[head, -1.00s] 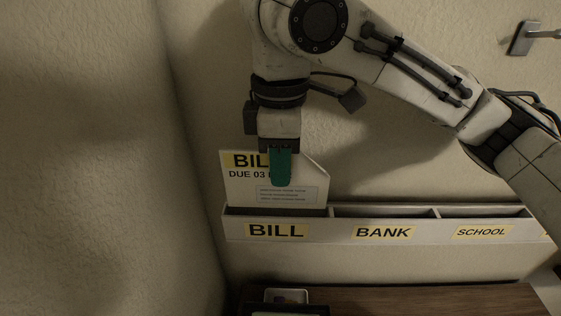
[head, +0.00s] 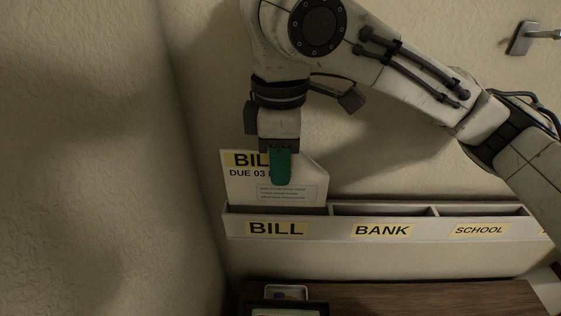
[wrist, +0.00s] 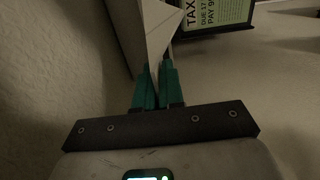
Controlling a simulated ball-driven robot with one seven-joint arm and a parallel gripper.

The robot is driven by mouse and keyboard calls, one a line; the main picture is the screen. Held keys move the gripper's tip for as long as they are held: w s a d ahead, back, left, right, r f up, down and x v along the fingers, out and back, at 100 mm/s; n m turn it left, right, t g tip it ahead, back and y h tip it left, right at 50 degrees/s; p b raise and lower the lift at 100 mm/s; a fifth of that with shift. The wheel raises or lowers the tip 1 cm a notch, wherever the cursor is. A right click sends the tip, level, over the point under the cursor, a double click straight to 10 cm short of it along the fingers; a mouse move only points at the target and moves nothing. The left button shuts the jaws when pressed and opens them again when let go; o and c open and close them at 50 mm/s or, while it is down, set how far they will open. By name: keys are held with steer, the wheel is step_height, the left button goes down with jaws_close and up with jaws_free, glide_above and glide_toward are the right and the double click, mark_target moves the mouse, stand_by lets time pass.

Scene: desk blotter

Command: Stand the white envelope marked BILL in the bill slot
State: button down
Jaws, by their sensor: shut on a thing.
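The white envelope (head: 237,190) marked BILL stands upright in the head view, its lower part hidden inside the left compartment of the wall rack, behind the BILL label (head: 276,229). My gripper (head: 280,167) is shut on the envelope's upper part, and its green finger covers part of the print. In the wrist view my gripper's green fingertips (wrist: 157,75) close on the white envelope (wrist: 158,28). Whether the envelope's lower edge touches the slot's floor is hidden.
The rack's BANK (head: 382,230) and SCHOOL (head: 479,230) compartments lie to the right and look empty. A wooden desk (head: 400,296) is below, with a small tray (head: 271,291) on it. A wall corner is close on the left.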

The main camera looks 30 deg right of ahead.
mark_target(281, 206)
steer(key=shift+f, duration=0.15)
steer(key=shift+f+b, duration=1.65)
steer(key=shift+f, duration=1.5)
steer(key=c, duration=1.2)
jaws_free()
steer(key=shift+o, duration=0.2)
step_height(281, 206, up, 11)
steer(key=shift+f, duration=0.1)
